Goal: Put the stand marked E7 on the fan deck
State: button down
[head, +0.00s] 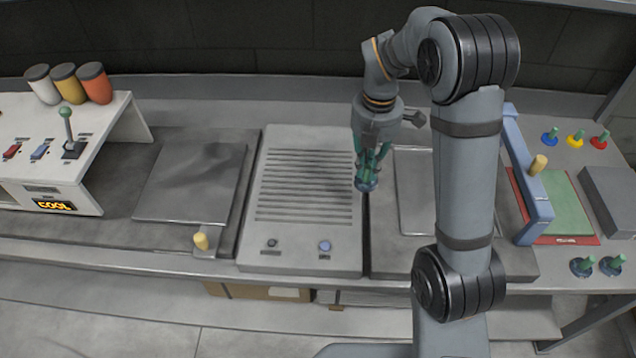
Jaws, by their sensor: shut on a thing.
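My gripper (372,160) points down in the head view, over the right edge of the slotted deck. It is shut on a small dark teal stand (366,185), whose round base shows below the fingers. No E7 mark can be read on it at this size. The fan deck appears to be the light grey panel (305,235) with a slotted top and two knobs at its front. Nothing stands on its slots. I cannot tell how high the stand is above the surface. Two similar dark teal stands, one (582,267) beside the other (612,265), are at the right front.
Flat dark plates lie left (190,185) and right (414,190) of the deck. A blue upright frame (528,190) stands over a green and red mat. Blue, yellow and red stands (576,139) are behind it. A white console (60,170) with cups is at left.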

jog(key=shift+w+a+f+p, duration=0.4)
jog(key=shift+a+f+p, duration=0.05)
jog(key=shift+a+f, duration=1.2)
jog(key=shift+w+a+f+p, duration=0.45)
jog(key=shift+a+f, duration=1.05)
jog(key=shift+f, duration=0.1)
jog(key=shift+w+a+f+p, duration=0.4)
jog(key=shift+a+f+p, duration=0.05)
jog(key=shift+a+f, duration=1.2)
jog(key=shift+f, duration=0.15)
jog(key=c, duration=1.7)
grip_release()
jog(key=shift+o, duration=0.2)
notch_tip(320, 180, up, 12)
jog(key=shift+r, duration=0.2)
